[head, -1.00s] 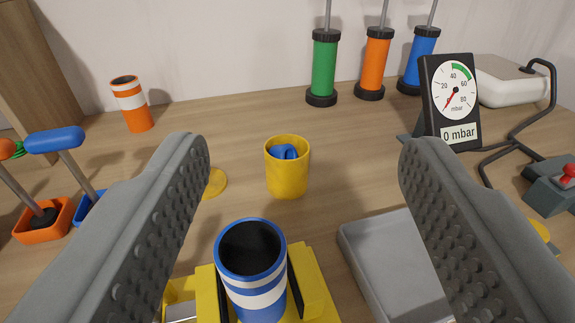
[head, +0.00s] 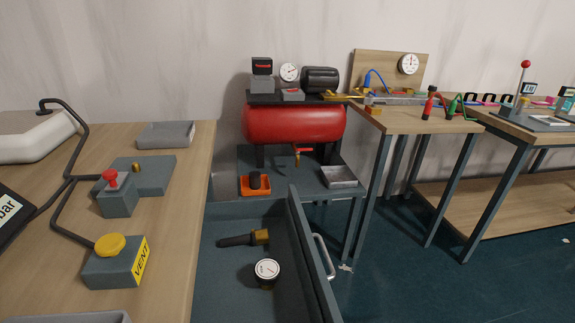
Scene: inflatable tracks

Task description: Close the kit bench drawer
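A grey-blue drawer (head: 297,232) stands open in the lower middle of the head view, pulled out to the right of a wooden bench top (head: 178,222). A light metal bar handle (head: 322,257) is on the outer face of its front panel. Inside lie a dark tool with a brass end (head: 245,238) and a small round gauge (head: 266,272). The near end of the drawer is cut off by the frame's lower edge. My gripper is not in view.
On the bench are a yellow VENT button box (head: 115,262), a red-knobbed valve (head: 115,194) and a grey tray (head: 166,135). A red tank (head: 294,124) stands behind the drawer. Other benches (head: 420,120) stand at right.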

